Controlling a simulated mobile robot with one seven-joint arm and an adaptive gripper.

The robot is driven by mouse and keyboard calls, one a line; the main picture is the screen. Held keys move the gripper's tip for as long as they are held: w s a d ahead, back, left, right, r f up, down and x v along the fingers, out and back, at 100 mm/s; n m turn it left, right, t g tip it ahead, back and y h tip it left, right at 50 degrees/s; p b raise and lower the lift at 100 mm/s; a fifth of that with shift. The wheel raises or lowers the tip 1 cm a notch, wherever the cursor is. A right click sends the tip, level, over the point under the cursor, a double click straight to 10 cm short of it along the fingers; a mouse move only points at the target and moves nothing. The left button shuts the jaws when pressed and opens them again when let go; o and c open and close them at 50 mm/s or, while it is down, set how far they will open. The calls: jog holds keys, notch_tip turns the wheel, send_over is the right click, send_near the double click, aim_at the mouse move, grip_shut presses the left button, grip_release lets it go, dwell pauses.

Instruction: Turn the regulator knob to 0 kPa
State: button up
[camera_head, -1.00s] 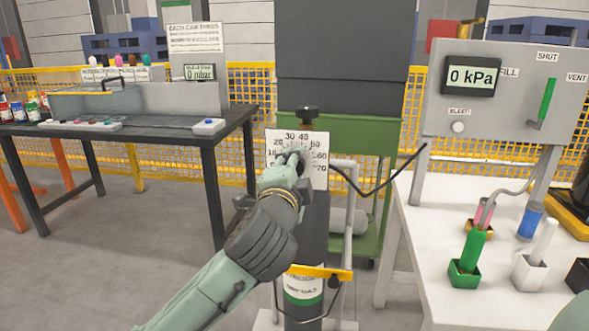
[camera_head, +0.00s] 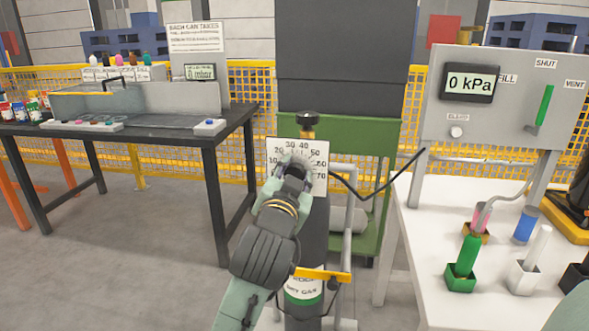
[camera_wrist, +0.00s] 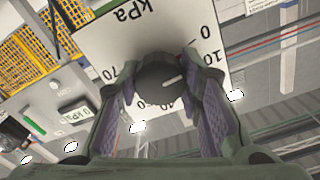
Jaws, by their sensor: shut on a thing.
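The regulator knob (camera_wrist: 160,82) is dark and round with a pale pointer line. In the wrist view its line points right, toward the 10 and the partly hidden number beside it. The white dial plate (camera_wrist: 115,38) behind it carries "kPa" and numbers, upside down here; the 0 is at upper right. In the head view the plate (camera_head: 318,150) stands above the gas cylinder (camera_head: 314,235). My gripper (camera_wrist: 160,88) is shut on the knob, one finger on each side. In the head view my gripper (camera_head: 293,170) covers the knob and the lower-middle plate.
A grey panel (camera_head: 436,110) at right has a display (camera_head: 470,83) reading 0 kPa and a green lever (camera_head: 545,105). A white table (camera_head: 420,225) below holds coloured parts in small holders. A dark hose (camera_head: 385,187) runs right from the regulator. A dark bench (camera_head: 215,150) stands left.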

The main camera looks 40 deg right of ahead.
aim_at(295, 166)
jog(key=shift+n+p, duration=0.4)
jog(key=shift+n, duration=0.5)
jog(key=o, duration=1.2)
jog(key=shift+r, duration=0.15)
notch_tip(295, 166, up, 10)
jog(key=shift+f, duration=0.1)
